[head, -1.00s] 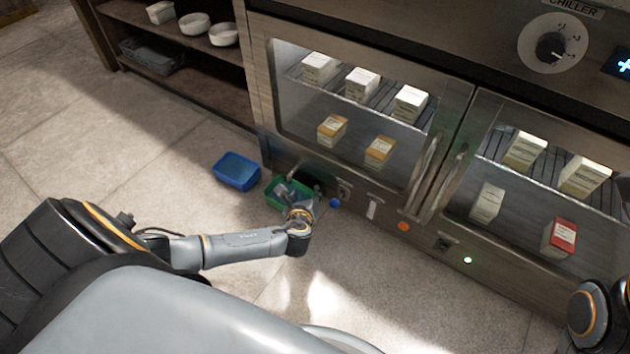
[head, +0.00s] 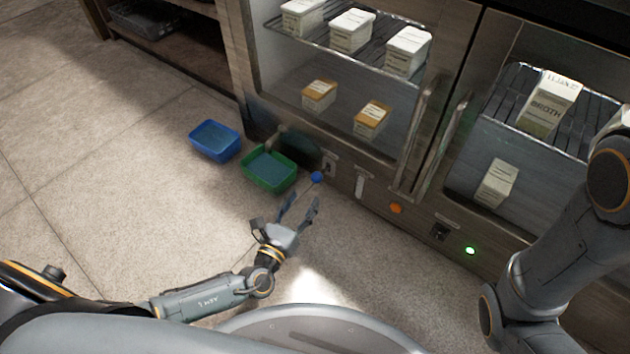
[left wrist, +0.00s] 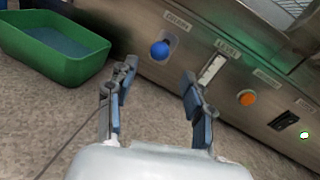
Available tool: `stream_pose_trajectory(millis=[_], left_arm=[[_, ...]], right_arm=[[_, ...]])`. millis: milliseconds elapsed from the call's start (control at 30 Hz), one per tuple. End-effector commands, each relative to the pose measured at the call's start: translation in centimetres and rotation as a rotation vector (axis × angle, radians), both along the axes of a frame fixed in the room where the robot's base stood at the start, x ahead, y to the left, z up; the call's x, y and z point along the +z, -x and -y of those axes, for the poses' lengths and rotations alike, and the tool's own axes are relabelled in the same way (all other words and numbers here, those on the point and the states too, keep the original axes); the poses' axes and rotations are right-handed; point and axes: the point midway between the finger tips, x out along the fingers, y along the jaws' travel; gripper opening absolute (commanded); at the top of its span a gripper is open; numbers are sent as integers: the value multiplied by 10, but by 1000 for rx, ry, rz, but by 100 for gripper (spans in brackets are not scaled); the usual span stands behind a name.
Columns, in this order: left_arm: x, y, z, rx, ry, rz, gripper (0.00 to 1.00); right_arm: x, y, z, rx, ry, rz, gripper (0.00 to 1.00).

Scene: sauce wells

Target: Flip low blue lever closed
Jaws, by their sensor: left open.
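The low blue lever shows as a blue ball knob (head: 316,177) on the lower front panel of the chiller, right of the green bin. In the left wrist view the blue knob (left wrist: 160,50) stands out from a plate with a small label above it. My left gripper (head: 301,203) is open and empty, just in front of and below the knob, its fingers pointing to the panel. In the left wrist view the knob lies beyond and between the two fingertips (left wrist: 158,76), apart from them. My right arm shows at the right, but its gripper is out of view.
A green bin (head: 270,187) with bluish contents sits on the floor under a spout, beside a blue bin (head: 215,154). An orange button (head: 397,208) and a green light (head: 470,251) are right on the panel. Door handles (head: 420,140) stick out above. Floor in front is clear.

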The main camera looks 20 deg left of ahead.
Motion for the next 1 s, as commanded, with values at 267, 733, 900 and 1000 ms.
stream_pose_trajectory(millis=[267,733,900,1000], left_arm=[[-3,-59,7,1,2,3,52],[0,-91,12,1,1,-1,52],[0,-91,12,1,0,-1,46],[0,-91,12,1,0,-1,25]], right_arm=[[-30,0,0,0,0,0,0],[-40,0,0,0,1,0,0],[-40,0,0,0,1,0,0],[-40,0,0,0,1,0,0]])
